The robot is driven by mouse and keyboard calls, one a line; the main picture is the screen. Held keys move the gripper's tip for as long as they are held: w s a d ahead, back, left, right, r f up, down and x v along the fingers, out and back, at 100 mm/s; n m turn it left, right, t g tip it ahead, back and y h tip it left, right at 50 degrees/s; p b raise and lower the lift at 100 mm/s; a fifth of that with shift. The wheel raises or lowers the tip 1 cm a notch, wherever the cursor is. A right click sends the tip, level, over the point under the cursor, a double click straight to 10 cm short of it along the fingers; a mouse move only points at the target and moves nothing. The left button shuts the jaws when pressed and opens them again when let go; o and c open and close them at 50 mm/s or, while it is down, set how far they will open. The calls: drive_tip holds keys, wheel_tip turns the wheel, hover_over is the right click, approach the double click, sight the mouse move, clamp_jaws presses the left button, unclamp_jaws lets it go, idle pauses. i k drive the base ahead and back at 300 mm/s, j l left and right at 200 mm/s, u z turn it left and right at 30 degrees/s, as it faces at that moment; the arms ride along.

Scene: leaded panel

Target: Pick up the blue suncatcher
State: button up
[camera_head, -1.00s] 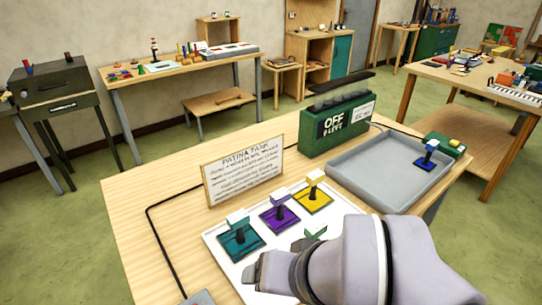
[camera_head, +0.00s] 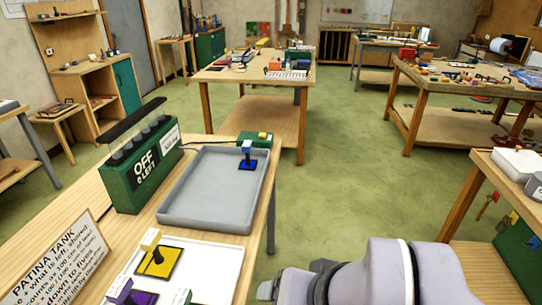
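The blue suncatcher (camera_head: 247,165) is a small blue square plate with a dark upright post and a pale block on top. It stands in the far right corner of the shallow grey tray (camera_head: 205,218). My gripper (camera_head: 268,290) shows at the bottom edge, in front of and to the right of the tray, well apart from the suncatcher. Its fingers are small, seen from behind and partly hidden by my wrist, so I cannot tell their opening.
A yellow piece (camera_head: 158,262) and a purple piece (camera_head: 140,298) stand on a white board (camera_head: 205,256). A green OFF box (camera_head: 140,168) and PATINA TANK sign (camera_head: 55,262) are left of the tray. Open green floor (camera_head: 335,190) lies to the right.

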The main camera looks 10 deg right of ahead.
sight(246, 164)
drive_tip(key=i+l+u, duration=0.65)
drive_tip(key=i+l, duration=0.2)
drive_tip(key=i+l+u, duration=0.4)
drive_tip(key=l, duration=0.35)
drive_tip(key=i+l+u, duration=0.2)
drive_tip(key=l, duration=0.2)
drive_tip(key=i+l+u, duration=0.2)
drive_tip(key=l, duration=0.25)
drive_tip(key=i+l+u, duration=0.1)
drive_tip(key=l+u, duration=0.15)
drive_tip(key=l, duration=0.25)
